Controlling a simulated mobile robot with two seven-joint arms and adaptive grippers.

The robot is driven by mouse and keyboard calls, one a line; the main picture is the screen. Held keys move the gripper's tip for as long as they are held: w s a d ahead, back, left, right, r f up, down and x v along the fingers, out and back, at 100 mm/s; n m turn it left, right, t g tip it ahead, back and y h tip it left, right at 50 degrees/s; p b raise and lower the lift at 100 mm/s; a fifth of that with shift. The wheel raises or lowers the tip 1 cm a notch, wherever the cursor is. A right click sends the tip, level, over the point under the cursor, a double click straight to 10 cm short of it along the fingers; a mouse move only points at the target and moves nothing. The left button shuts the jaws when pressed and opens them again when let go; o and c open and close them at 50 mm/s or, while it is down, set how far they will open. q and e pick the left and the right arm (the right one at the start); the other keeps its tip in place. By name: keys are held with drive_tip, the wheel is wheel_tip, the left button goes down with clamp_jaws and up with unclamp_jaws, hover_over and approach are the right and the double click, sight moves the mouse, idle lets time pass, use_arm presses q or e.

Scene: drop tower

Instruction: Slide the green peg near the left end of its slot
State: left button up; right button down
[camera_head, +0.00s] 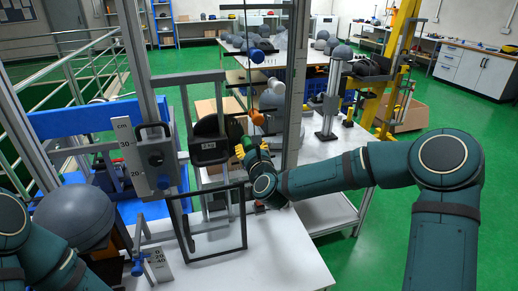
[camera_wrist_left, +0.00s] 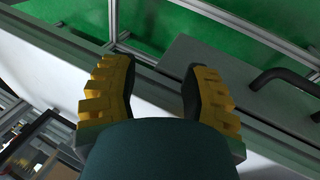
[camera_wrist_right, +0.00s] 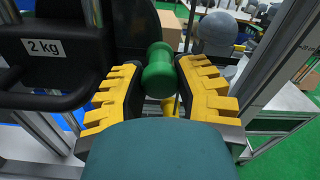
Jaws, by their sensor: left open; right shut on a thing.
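The green peg (camera_wrist_right: 158,72) has a round knob and stands between the yellow fingers of my right gripper (camera_wrist_right: 161,78), which is shut on it. In the head view my right gripper (camera_head: 243,148) is at the tower frame, just below an orange peg (camera_head: 257,117), and largely covers the green peg. The slot and its left end cannot be made out behind the gripper. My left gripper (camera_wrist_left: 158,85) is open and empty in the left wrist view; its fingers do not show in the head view.
A black weight marked 2 kg (camera_wrist_right: 45,47) is close on the left of my right gripper. A blue peg (camera_head: 256,55) sits higher on the tower. A metal upright (camera_head: 294,85) stands just right of the pegs. A grey ball (camera_head: 75,216) rests at the left.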

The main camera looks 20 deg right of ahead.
drive_tip(key=shift+a+r, duration=0.15)
drive_tip(key=shift+a, duration=0.4)
drive_tip(key=c, duration=0.6)
unclamp_jaws()
drive_tip(key=shift+a, duration=0.15)
drive_tip(key=shift+d, duration=0.25)
drive_tip(key=shift+s+d, duration=0.15)
drive_tip(key=shift+s, duration=0.3)
drive_tip(key=s, duration=1.1)
drive_tip(key=shift+d, duration=0.1)
